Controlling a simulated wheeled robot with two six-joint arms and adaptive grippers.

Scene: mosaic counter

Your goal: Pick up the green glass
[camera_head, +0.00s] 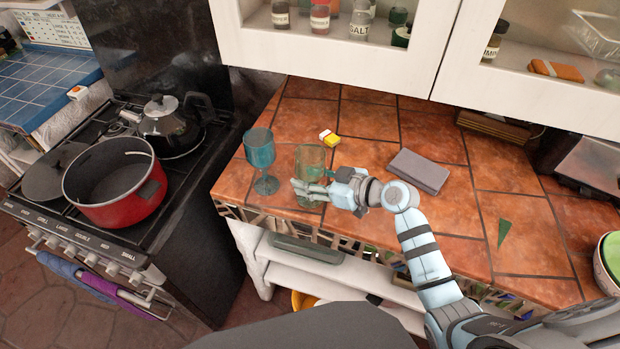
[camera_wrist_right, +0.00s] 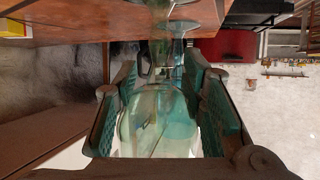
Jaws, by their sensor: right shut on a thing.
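The green glass (camera_head: 311,158) is an upright, see-through greenish glass near the front edge of the tiled counter in the head view. My right gripper (camera_head: 304,189) is shut around its lower part, coming in from the right; the fingers hide some of it. In the right wrist view the glass (camera_wrist_right: 152,122) sits between the green-padded fingers (camera_wrist_right: 165,100). I cannot tell whether its base touches the counter. My left gripper is not in view.
A blue goblet (camera_head: 260,150) stands just left of the green glass. A small yellow-and-white box (camera_head: 328,137) lies behind, and a grey folded cloth (camera_head: 418,171) lies right. A stove with a red pot (camera_head: 115,183) is at left. White cabinets (camera_head: 330,55) hang above.

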